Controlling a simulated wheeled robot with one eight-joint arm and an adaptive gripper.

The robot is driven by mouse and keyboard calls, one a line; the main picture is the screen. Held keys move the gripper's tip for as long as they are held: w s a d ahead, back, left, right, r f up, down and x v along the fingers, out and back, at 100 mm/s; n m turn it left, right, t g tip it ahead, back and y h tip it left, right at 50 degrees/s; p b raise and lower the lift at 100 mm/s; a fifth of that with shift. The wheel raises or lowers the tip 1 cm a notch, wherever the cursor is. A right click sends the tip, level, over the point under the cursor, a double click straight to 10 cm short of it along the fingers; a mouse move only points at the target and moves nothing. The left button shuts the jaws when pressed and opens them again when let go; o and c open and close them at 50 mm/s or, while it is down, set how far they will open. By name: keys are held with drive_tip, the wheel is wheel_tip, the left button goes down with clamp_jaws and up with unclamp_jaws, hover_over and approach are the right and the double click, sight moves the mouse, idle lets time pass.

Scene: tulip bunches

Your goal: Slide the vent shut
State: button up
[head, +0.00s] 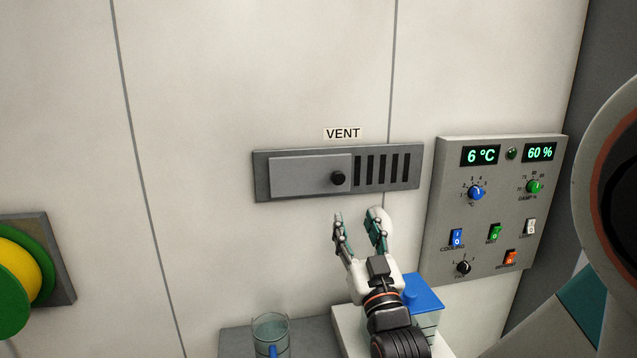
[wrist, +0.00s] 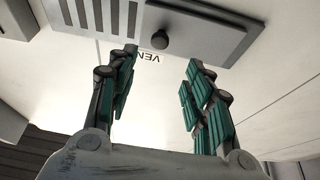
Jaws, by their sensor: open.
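The vent (head: 388,168) is a grey wall panel under a VENT label (head: 343,133). Its flat sliding cover (head: 300,176) sits over the left part, and several dark slots show uncovered on the right. A round black knob (head: 338,178) stands on the cover's right end. My gripper (head: 357,214) is open and empty, pointing up just below the knob and slots in the head view. In the wrist view the vent appears upside down, with the knob (wrist: 160,40) beyond and roughly between the open fingertips (wrist: 163,58), apart from them.
A control panel (head: 490,255) with displays, knobs and switches is on the wall to the right. Below are a glass (head: 271,333) and a blue-lidded container (head: 424,293) beside my wrist. A green and yellow reel (head: 22,275) is at the left. The wall around the vent is clear.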

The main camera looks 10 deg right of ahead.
sight(339, 179)
drive_tip(key=b+x, duration=0.1)
drive_tip(key=x, duration=1.2)
drive_tip(key=shift+w+r, duration=0.25)
drive_tip(key=shift+c, duration=0.5)
clamp_jaws()
